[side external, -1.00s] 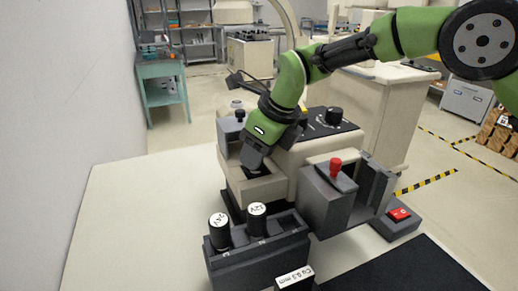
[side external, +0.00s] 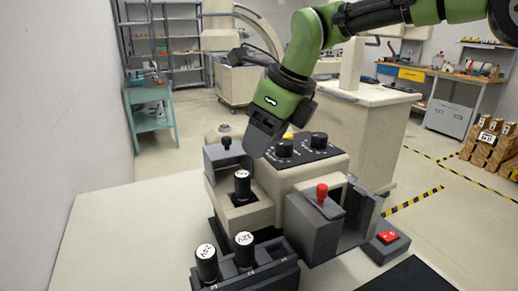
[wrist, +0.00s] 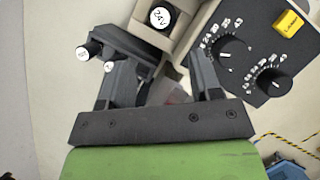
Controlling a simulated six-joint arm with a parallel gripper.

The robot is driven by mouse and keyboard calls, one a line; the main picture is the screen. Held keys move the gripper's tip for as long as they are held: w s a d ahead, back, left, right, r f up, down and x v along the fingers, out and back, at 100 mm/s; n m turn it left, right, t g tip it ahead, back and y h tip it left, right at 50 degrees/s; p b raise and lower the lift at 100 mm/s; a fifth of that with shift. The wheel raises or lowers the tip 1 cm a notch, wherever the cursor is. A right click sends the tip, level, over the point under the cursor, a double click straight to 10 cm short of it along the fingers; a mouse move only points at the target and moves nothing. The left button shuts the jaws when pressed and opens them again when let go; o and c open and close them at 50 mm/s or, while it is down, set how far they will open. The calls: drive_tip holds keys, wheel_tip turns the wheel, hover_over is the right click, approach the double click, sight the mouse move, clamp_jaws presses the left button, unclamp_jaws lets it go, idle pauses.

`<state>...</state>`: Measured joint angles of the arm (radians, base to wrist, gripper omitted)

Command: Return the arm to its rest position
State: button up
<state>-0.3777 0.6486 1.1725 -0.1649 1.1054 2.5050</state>
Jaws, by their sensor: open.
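My gripper (side external: 259,150) hangs above the beige machine in the side view, tilted down to the left. In the wrist view its two dark fingers (wrist: 160,78) are spread apart with nothing between them. A black cylinder with a white "24V" top (side external: 242,187) stands upright in the socket of the beige machine (side external: 262,215), below and left of the gripper and apart from it. Its top also shows in the wrist view (wrist: 158,18), ahead of the fingers.
A dark rack (side external: 262,277) holds two more white-topped cylinders (side external: 244,250). The machine carries a dial panel (side external: 305,150), and a grey block with a red handle (side external: 321,194) stands beside it. A red switch (side external: 388,237) sits at right. The left tabletop is clear (side external: 120,235).

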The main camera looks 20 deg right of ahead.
idle(0.4)
drive_tip(key=s+d+r+n+t, duration=0.1)
drive_tip(key=s+d+r+n, duration=0.5)
drive_tip(key=d+r+n, duration=0.1)
drive_tip(key=s+d+f+n+t, duration=0.1)
drive_tip(key=s+d+n, duration=0.3)
drive_tip(key=s+n, duration=0.4)
drive_tip(key=s+d+f+n+t, duration=0.1)
drive_tip(key=s+d+n, duration=0.3)
drive_tip(key=s+n, duration=0.5)
drive_tip(key=s, duration=0.2)
drive_tip(key=shift+s+t+h, duration=0.3)
drive_tip(key=shift+s+h, duration=0.1)
drive_tip(key=shift+d, duration=0.1)
drive_tip(key=shift+c, duration=0.4)
